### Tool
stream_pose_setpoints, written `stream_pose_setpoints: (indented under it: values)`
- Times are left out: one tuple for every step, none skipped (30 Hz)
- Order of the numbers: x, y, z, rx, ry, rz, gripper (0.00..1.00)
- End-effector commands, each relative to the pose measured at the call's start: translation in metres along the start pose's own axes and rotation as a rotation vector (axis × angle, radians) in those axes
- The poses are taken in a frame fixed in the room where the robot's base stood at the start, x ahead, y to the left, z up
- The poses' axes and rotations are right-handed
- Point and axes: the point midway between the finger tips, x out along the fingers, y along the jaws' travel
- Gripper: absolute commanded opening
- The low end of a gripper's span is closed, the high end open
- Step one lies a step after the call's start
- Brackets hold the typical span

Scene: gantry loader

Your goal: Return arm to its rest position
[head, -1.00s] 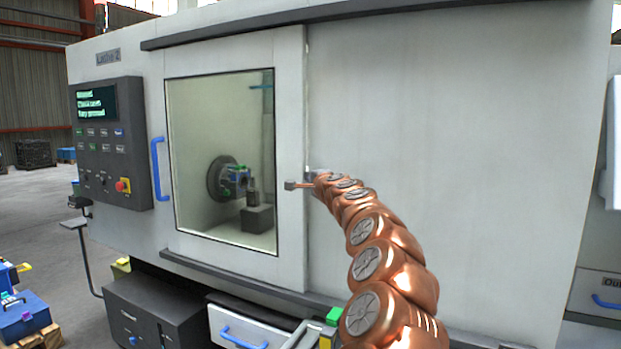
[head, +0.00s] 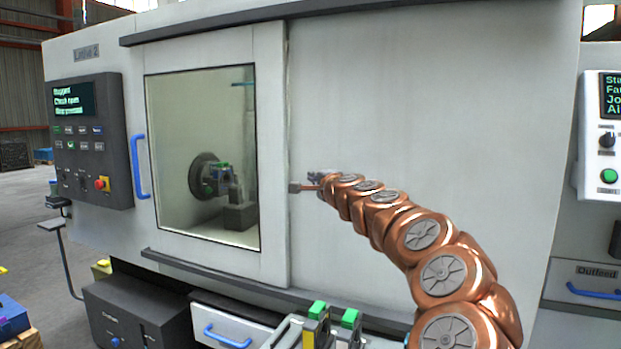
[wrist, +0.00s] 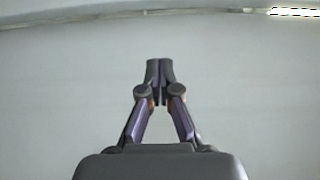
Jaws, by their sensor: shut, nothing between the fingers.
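My copper-coloured arm reaches from the lower right of the head view toward the front of the grey lathe (head: 430,110). My gripper (head: 314,177) is at the far end of the arm, small in this view, in front of the panel just right of the lathe's door. In the wrist view my gripper (wrist: 159,75) is shut and empty, its fingertips together. I cannot tell how far the fingertips are from that surface.
The lathe door (head: 270,120) with its window is closed, with a blue handle (head: 139,166) at its left. A control panel (head: 87,145) is at the left. A drawer (head: 232,322) and green-topped items (head: 318,310) are low in front. Another machine (head: 604,180) stands at right.

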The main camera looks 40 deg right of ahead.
Motion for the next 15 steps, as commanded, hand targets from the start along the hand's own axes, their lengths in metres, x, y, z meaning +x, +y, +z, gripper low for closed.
stream_pose_setpoints:
  values:
    - [-0.006, 0.000, -0.001, 0.001, 0.001, 0.000, 0.00]
    - [-0.008, 0.001, -0.001, 0.001, 0.001, 0.000, 0.00]
    - [-0.011, 0.001, -0.001, 0.001, 0.002, 0.001, 0.00]
    - [-0.013, 0.001, -0.001, 0.001, 0.002, 0.001, 0.00]
    - [-0.014, 0.001, -0.002, 0.000, 0.002, 0.001, 0.00]
    - [-0.016, 0.001, -0.002, 0.000, 0.003, 0.001, 0.00]
    - [-0.017, 0.001, -0.002, 0.000, 0.003, 0.001, 0.00]
    - [-0.018, 0.001, -0.002, 0.000, 0.003, 0.001, 0.00]
    - [-0.019, 0.001, -0.002, 0.000, 0.003, 0.001, 0.00]
    - [-0.019, 0.001, -0.002, 0.000, 0.003, 0.001, 0.00]
    - [-0.020, 0.001, -0.002, -0.001, 0.003, 0.001, 0.00]
    - [-0.020, 0.001, -0.002, -0.001, 0.003, 0.001, 0.00]
    - [-0.020, 0.001, -0.002, -0.001, 0.003, 0.001, 0.00]
    - [-0.020, 0.001, -0.002, -0.001, 0.003, 0.001, 0.00]
    - [-0.020, 0.001, -0.002, -0.001, 0.002, 0.001, 0.00]
